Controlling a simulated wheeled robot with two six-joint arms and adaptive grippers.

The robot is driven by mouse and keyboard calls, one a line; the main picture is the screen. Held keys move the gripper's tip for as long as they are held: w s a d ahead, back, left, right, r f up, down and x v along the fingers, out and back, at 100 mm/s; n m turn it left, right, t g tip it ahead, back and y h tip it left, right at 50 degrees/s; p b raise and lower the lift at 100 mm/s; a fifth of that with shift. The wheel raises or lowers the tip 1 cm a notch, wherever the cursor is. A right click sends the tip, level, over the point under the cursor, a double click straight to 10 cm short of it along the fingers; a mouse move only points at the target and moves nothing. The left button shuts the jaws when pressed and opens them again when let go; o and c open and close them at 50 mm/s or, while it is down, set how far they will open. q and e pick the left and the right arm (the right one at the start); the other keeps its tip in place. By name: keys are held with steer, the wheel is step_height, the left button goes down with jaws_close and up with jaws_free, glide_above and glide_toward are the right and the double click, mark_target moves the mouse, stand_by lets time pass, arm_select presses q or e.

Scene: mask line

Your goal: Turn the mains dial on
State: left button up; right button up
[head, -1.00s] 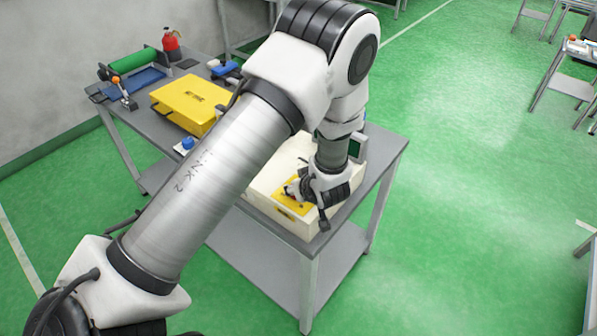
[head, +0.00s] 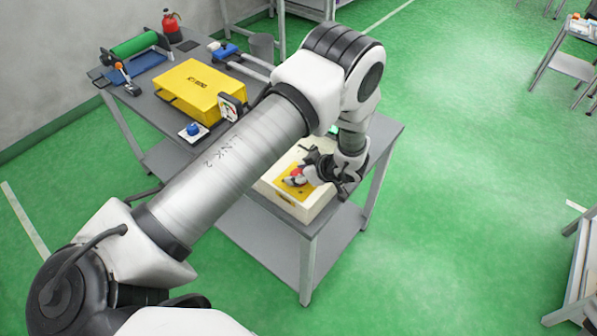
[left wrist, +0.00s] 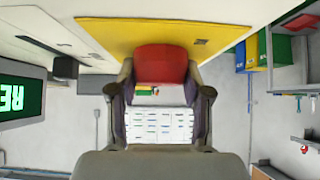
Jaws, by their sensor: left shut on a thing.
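The red mains dial (head: 297,173) sits on a yellow plate (head: 285,188) on the top of a cream box (head: 300,212) near the right end of the grey table. In the left wrist view the red dial (left wrist: 160,62) is between the two dark fingers of my left gripper (left wrist: 160,72), in front of the yellow plate (left wrist: 110,35). The fingers are shut on its sides. The dial's markings cannot be read. My right gripper is not in view.
A dark screen with green letters (left wrist: 18,92) is beside the plate.

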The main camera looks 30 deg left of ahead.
arm_select(q)
steer(key=shift+f, duration=0.1)
steer(key=o, duration=1.2)
steer(key=shift+c, duration=0.2)
steer(key=shift+d+r, duration=0.3)
steer(key=shift+r, duration=0.1)
steer(key=v, duration=1.1)
